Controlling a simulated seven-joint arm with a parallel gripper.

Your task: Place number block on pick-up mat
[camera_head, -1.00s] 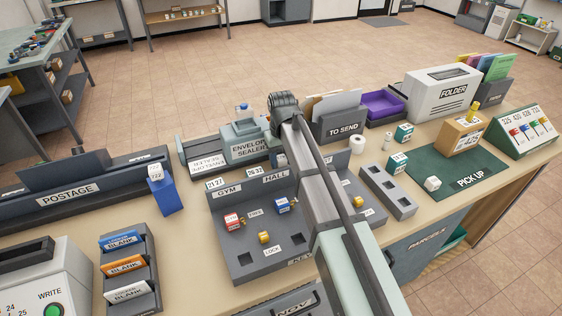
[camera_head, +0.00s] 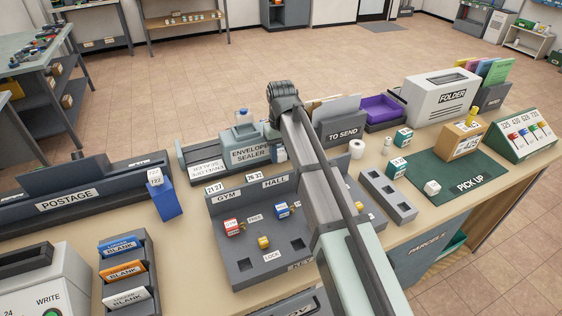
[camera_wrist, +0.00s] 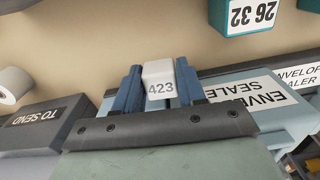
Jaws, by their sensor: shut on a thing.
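In the wrist view my gripper (camera_wrist: 160,90) is shut on a small white number block (camera_wrist: 160,82) marked 423, held between its two blue fingers. In the head view my arm hides most of the gripper, between the envelope sealer and the TO SEND holder, and I cannot make out the held block there. The dark green PICK UP mat (camera_head: 445,195) lies on the right part of the counter. A white block (camera_head: 432,188) sits on its left part, and a cardboard box (camera_head: 466,141) with a yellow piece on top stands at its back.
A grey tray with square recesses (camera_head: 387,196) and teal blocks (camera_head: 397,168) lie left of the mat. The TO SEND holder (camera_head: 340,130), purple tray (camera_head: 383,107) and white FOLDER machine (camera_head: 440,97) stand behind. The numbered rack (camera_head: 525,142) borders the mat's right. The mat's front is clear.

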